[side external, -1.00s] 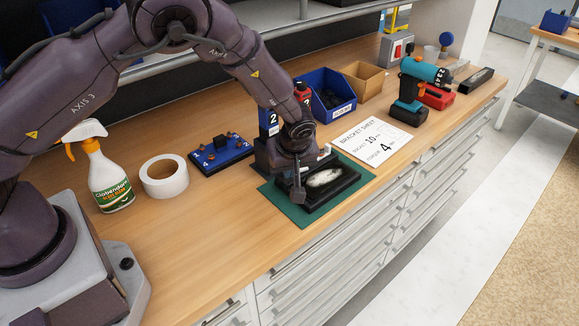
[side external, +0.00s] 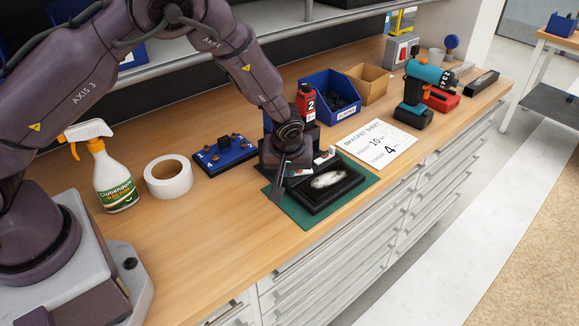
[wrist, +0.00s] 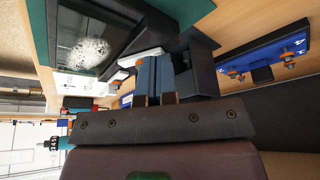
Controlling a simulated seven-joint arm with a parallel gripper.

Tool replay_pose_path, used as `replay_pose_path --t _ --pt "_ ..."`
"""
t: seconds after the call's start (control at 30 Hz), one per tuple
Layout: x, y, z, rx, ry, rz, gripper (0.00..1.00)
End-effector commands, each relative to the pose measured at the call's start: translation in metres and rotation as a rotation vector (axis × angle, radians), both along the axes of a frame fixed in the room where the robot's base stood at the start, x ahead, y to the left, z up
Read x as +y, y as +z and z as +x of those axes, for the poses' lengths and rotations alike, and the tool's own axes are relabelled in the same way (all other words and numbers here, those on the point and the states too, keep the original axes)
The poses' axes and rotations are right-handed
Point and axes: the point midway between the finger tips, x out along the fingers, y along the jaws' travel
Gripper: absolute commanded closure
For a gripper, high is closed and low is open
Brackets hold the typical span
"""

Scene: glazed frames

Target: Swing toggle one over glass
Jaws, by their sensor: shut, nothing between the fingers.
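A black frame (side external: 348,187) lies on a green mat (side external: 304,219), with a pale speckled pane (side external: 326,180) in it. The frame also shows at the upper left of the wrist view (wrist: 128,42), with its speckled glass (wrist: 88,50). My gripper (side external: 277,196) is shut and empty, low at the frame's left end. In the wrist view its fingertips (wrist: 154,62) are together near the white pieces; contact is unclear.
A blue board with knobs (side external: 225,152), a tape roll (side external: 168,177) and a spray bottle (side external: 115,182) stand left. A red bottle (side external: 307,102) and blue bin (side external: 331,94) are behind. The front-left bench is clear.

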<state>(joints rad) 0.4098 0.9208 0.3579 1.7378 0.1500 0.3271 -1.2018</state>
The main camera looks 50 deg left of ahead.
Motion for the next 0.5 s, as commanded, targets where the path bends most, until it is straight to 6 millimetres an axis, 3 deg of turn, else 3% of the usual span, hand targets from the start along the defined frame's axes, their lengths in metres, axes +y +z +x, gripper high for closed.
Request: replay_pose_path --t 0.5 --pt "0.0043 -0.0006 -0.0010 0.001 -0.102 0.000 1.00"
